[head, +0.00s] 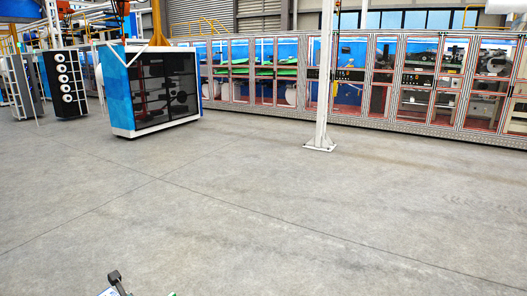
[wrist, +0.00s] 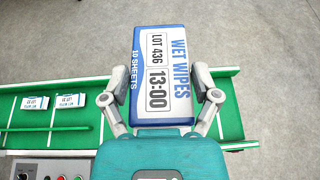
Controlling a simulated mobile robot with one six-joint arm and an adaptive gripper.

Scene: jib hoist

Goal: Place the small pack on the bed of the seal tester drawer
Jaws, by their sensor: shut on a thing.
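The small pack (wrist: 162,72) is a white and blue wet wipes pack with a label reading LOT 436 and 13:00. It shows in the wrist view, between the two fingers of my gripper (wrist: 160,93). My gripper is shut on its sides and holds it over a green conveyor. The gap between pack and conveyor cannot be judged. The seal tester drawer is not recognisable in either view.
The green conveyor (wrist: 84,120) carries two more small packs (wrist: 36,103) at left. A button panel (wrist: 52,171) sits below it. In the head view, a white post (head: 322,90) stands before a long glazed machine line (head: 420,85). A blue cabinet (head: 150,88) stands left. The floor between is clear.

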